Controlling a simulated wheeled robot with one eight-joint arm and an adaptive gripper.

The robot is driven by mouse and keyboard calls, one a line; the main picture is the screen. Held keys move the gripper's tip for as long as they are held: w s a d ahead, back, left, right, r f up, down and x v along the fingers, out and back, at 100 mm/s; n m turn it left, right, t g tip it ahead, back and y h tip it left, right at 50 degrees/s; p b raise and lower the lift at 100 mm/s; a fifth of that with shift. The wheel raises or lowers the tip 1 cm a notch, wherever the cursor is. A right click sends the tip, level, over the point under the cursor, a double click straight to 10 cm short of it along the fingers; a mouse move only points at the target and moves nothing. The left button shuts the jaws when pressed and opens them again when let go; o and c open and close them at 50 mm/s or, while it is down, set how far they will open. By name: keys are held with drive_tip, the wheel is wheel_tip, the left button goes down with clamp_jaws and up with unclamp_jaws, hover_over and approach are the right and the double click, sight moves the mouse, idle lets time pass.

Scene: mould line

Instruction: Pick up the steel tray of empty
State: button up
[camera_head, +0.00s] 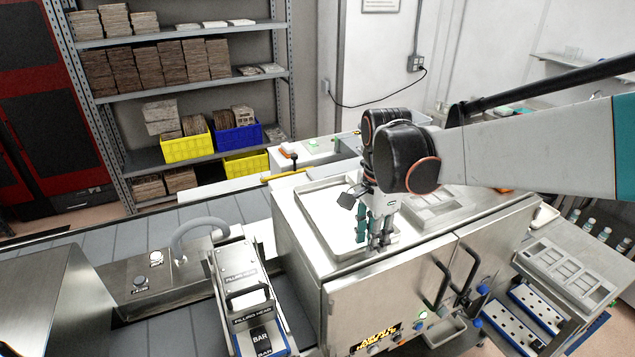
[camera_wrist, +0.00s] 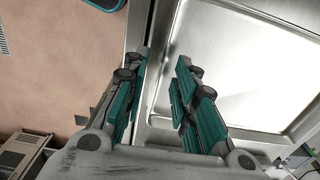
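A shallow steel tray (camera_head: 313,211) with a bare inside lies on the steel cabinet top. Its bare inside also fills the right of the wrist view (camera_wrist: 255,65). My gripper (camera_head: 378,243) points down at the tray's front right part. In the wrist view my gripper (camera_wrist: 165,58) is open, with a gap between its green-padded fingers. The tray's near rim shows between and beyond the fingers; whether they touch it I cannot tell. A second tray with compartments (camera_head: 432,212) lies right of it, partly behind my arm.
The steel cabinet (camera_head: 345,300) has two handles and buttons on its front. A compartmented tray (camera_head: 565,268) sits lower at the right. A filling head (camera_head: 240,285) stands over the conveyor at the left. A shelf rack (camera_head: 185,78) stands behind.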

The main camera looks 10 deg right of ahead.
drive_tip(key=shift+f, duration=0.35)
drive_tip(key=shift+c, duration=0.2)
clamp_jaws()
drive_tip(key=shift+r, duration=0.1)
